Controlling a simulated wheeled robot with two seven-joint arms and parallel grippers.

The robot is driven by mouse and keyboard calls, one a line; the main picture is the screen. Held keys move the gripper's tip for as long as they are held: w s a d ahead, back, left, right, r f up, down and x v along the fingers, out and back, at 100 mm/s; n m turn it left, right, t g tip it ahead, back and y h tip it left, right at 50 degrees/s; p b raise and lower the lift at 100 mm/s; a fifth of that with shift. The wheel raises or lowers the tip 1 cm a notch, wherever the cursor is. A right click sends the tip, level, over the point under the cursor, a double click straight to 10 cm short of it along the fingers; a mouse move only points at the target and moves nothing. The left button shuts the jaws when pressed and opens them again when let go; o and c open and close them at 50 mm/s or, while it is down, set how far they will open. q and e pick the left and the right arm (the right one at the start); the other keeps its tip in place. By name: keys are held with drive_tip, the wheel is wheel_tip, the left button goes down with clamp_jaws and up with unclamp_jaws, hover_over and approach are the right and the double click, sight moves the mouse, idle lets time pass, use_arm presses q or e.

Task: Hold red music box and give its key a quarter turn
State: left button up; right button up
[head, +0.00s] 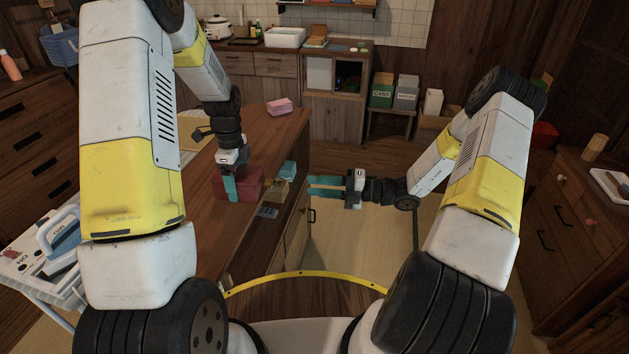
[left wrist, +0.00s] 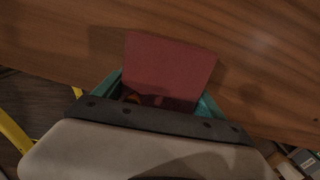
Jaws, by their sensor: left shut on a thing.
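The red music box (head: 249,184) stands on the wooden counter near its edge; its plain red face (left wrist: 168,68) fills the middle of the left wrist view. My left gripper (head: 230,187) comes down on the box from above and is shut on it, with teal fingers on either side in the left wrist view (left wrist: 158,97). A small orange-yellow bit shows between the fingers there, too dark to identify. I cannot make out the key. My right gripper (head: 326,187) is open and empty, pointing left toward the box, clear of the counter over the floor.
A light blue box (head: 288,170), a tan item (head: 279,188) and a flat grey-blue item (head: 267,212) lie right of the music box. A pink block (head: 279,106) sits further back on the counter (head: 262,135). Tatami floor (head: 350,235) is open below my right gripper.

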use_arm(q)
drive_tip(key=o, duration=2)
drive_tip(key=shift+c, duration=0.2)
drive_tip(key=shift+r, duration=0.1)
